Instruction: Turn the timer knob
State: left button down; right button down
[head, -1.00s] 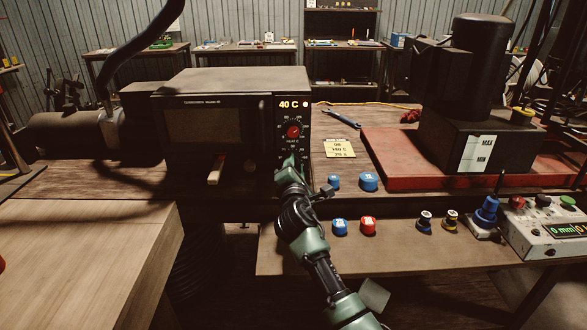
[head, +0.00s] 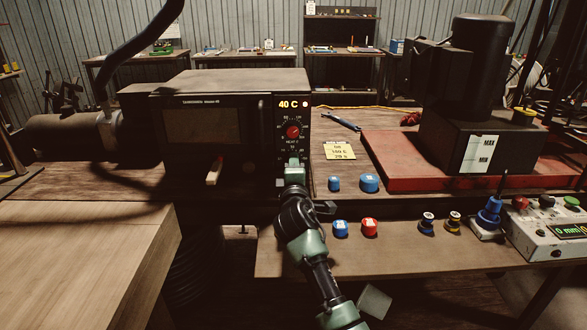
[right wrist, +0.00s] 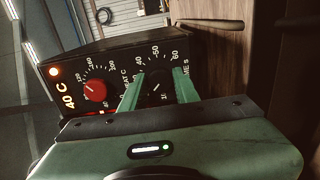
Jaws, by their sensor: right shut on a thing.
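The black oven (head: 235,85) stands on the bench at the left of centre, with a lit "40 C" display on its right-hand panel. The black timer knob (right wrist: 159,88) shows in the right wrist view, with a dial marked in seconds around it. My right gripper (right wrist: 158,84) has its two green fingers on either side of this knob, shut on it. In the head view my right gripper (head: 292,164) is at the lower part of the panel and hides the knob. My left gripper is not in view.
The red heat knob (head: 292,132) is just above my right gripper, and it also shows in the right wrist view (right wrist: 95,90). A yellow note (head: 339,151) and blue caps (head: 369,183) lie right of the oven. A red-based machine (head: 440,170) stands further right.

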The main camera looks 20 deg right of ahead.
jog(key=shift+f, duration=0.15)
jog(key=c, duration=1.1)
grip_release()
jog(key=shift+s, duration=0.2)
jog(key=v, duration=0.7)
jog(key=shift+s+a, duration=0.15)
jog(key=shift+s, duration=0.15)
jog(key=shift+o, duration=0.2)
